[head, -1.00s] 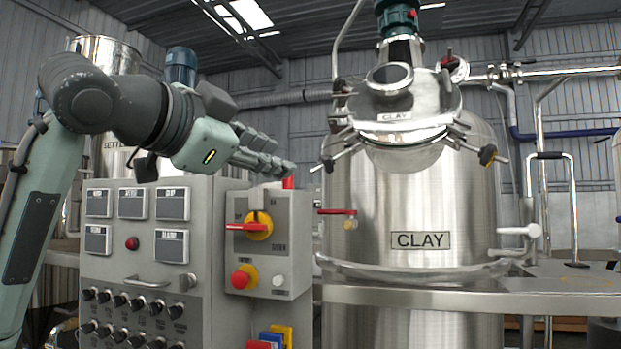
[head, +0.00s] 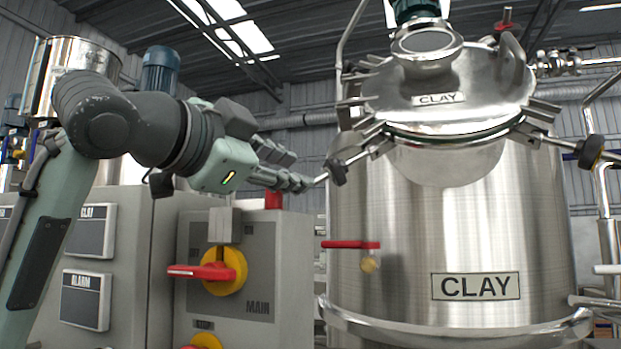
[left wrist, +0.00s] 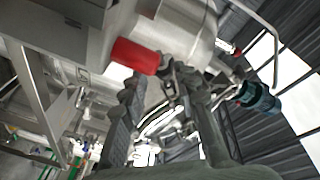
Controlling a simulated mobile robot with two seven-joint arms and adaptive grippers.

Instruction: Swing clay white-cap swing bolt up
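The CLAY tank (head: 450,235) stands at the right in the head view, with a round steel lid (head: 480,100) on its sloping manway. A swing bolt with a dark knob (head: 337,172) sticks out down and left from the rim's left side. Another dark-knobbed swing bolt (head: 588,152) sticks out at the right. I cannot make out a white cap on either. My left gripper (head: 298,170) is just left of the left bolt, fingers apart; contact cannot be told. In the left wrist view its fingers (left wrist: 152,85) are spread, with lid hardware beyond. My right gripper is not in view.
A grey control cabinet (head: 262,275) with a red-and-yellow switch (head: 222,272) stands below my left gripper. A red cylinder (head: 273,200) rises close under the fingers. A red-handled valve (head: 350,245) juts from the tank's left side.

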